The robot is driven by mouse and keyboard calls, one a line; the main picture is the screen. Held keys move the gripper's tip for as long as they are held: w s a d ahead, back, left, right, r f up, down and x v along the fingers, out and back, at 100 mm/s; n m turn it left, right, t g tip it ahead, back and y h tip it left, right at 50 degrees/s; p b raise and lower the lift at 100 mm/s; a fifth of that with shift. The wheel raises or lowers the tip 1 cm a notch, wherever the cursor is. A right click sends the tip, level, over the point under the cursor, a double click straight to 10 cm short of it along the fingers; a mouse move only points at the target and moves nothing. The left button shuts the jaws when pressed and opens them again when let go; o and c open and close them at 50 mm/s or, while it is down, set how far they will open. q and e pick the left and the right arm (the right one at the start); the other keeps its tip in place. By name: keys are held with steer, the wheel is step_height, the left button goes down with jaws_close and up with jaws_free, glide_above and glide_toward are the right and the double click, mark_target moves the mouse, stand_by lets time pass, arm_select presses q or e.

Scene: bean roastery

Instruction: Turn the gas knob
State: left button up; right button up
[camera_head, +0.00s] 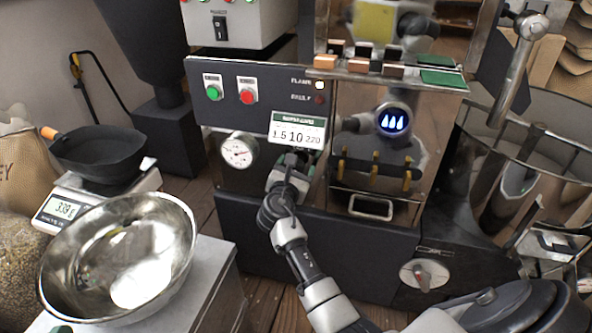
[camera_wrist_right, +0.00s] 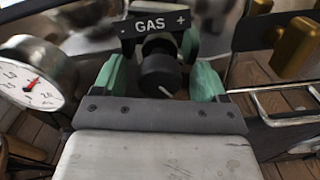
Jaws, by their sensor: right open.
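The gas knob (camera_wrist_right: 160,72) is a black round knob with a white pointer line, under a black "GAS +" label (camera_wrist_right: 155,24) in the right wrist view. My right gripper (camera_wrist_right: 158,78) is open, with one green finger on each side of the knob. Whether the fingers touch it I cannot tell. In the head view my right gripper (camera_head: 290,168) is at the front of the dark machine panel (camera_head: 262,78), just below a display card, and hides the knob. My left gripper is not in view.
A pressure gauge (camera_head: 238,152) sits just left of my right gripper; it also shows in the wrist view (camera_wrist_right: 36,76). Brass levers (camera_head: 375,172) and a metal handle (camera_head: 370,207) are to the right. A steel bowl (camera_head: 75,240) and a scale (camera_head: 52,208) stand at left.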

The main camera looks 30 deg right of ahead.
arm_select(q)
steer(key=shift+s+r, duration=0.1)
arm_select(e)
steer(key=shift+w+d, duration=0.1)
steer(key=shift+c, duration=0.2)
steer(key=c, duration=0.9)
